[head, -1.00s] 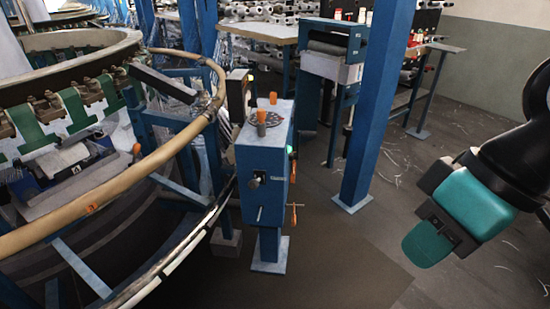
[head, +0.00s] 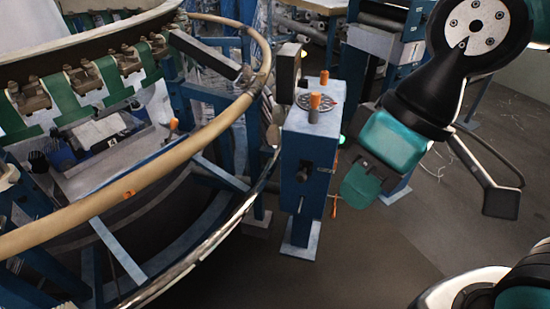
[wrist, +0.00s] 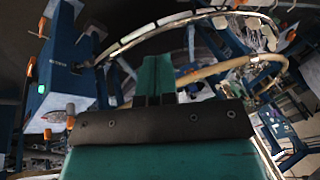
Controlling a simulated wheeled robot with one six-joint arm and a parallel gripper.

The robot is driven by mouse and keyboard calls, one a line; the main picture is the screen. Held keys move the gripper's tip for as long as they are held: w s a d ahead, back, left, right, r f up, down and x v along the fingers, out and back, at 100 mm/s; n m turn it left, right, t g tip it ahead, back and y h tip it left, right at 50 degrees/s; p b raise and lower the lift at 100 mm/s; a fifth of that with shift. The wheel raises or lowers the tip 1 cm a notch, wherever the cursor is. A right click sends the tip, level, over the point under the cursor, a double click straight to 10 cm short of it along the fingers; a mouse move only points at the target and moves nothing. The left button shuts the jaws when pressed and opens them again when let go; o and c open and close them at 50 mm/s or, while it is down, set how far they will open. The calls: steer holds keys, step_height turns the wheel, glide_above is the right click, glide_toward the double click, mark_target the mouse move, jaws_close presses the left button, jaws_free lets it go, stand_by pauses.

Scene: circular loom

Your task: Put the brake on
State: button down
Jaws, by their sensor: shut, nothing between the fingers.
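A blue control box (head: 306,148) stands on a post beside the loom ring. On its top are a round dial (head: 333,101) and two orange-tipped handles (head: 316,99). Its front has a dark knob (head: 303,171) and a small pale lever (head: 299,205). An orange handle (head: 335,204) hangs at its lower right side. I cannot tell which control is the brake. My gripper (head: 357,190), with teal fingers, is shut and empty, right of the box in the picture. In the wrist view the shut fingers (wrist: 156,76) point upward, with the box (wrist: 66,82) to their left.
The loom's tan ring rail (head: 150,165) curves close along the box's left side. A blue frame with a roller (head: 384,42) stands behind my arm. A green light (head: 341,139) shows at the box's right edge. Open dark floor (head: 370,265) lies in front.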

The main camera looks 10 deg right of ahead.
steer(key=shift+w+a, duration=0.1)
steer(key=w+d+f+m+h, duration=0.1)
steer(key=w+f+m, duration=0.3)
steer(key=w, duration=0.6)
steer(key=w+d+f+m+h+b, duration=0.1)
steer(key=w+d+f+m, duration=0.2)
steer(key=w, duration=0.7)
steer(key=w+d+f+m+t+h+b, duration=0.1)
steer(key=w+f+m, duration=0.3)
steer(key=w, duration=0.7)
steer(key=shift+d+f+m+h, duration=0.45)
steer(key=shift+d+m, duration=0.25)
steer(key=shift+d, duration=0.2)
steer(key=shift+f, duration=0.1)
